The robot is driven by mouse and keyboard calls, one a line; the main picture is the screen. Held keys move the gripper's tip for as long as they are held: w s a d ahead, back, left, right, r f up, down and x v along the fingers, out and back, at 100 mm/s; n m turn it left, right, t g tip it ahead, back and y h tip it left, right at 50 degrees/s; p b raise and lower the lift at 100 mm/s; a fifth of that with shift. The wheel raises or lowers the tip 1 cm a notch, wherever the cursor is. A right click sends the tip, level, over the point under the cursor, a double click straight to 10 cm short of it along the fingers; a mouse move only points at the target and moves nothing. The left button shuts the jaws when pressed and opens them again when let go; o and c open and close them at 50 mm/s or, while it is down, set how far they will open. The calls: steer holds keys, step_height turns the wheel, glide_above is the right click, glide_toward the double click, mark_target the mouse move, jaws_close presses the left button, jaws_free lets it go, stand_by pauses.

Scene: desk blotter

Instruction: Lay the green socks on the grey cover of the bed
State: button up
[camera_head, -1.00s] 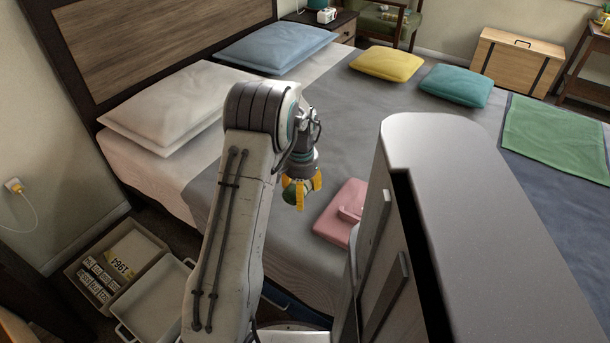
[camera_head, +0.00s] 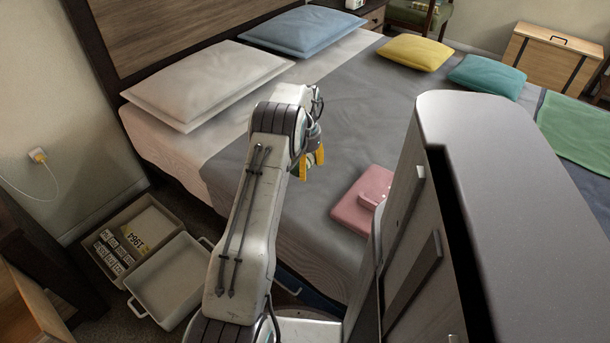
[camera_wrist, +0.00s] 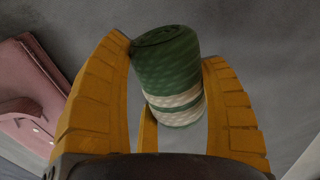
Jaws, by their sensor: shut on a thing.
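The green socks (camera_wrist: 166,72), a rolled bundle with cream bands, are between the yellow fingers of my gripper (camera_wrist: 170,85) in the wrist view. My gripper (camera_head: 311,163) is shut on them, over the grey cover (camera_head: 390,110) of the bed. In the head view the arm and fingers hide most of the socks. Grey cloth fills the background behind the socks in the wrist view (camera_wrist: 255,40); I cannot tell whether the socks touch it.
A folded pink item (camera_head: 358,205) lies on the cover right of my gripper, and also shows in the wrist view (camera_wrist: 25,80). White (camera_head: 200,82), blue (camera_head: 303,30), yellow (camera_head: 415,52) and teal (camera_head: 487,75) pillows lie farther back. A tall grey cabinet (camera_head: 500,180) stands at right.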

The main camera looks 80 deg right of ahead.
steer(key=shift+f+b, duration=0.85)
steer(key=shift+f, duration=1.1)
steer(key=shift+f, duration=0.15)
steer(key=o, duration=1.2)
step_height(320, 180, up, 12)
steer(key=p, duration=0.3)
steer(key=shift+w+r, duration=0.15)
steer(key=shift+r, duration=0.05)
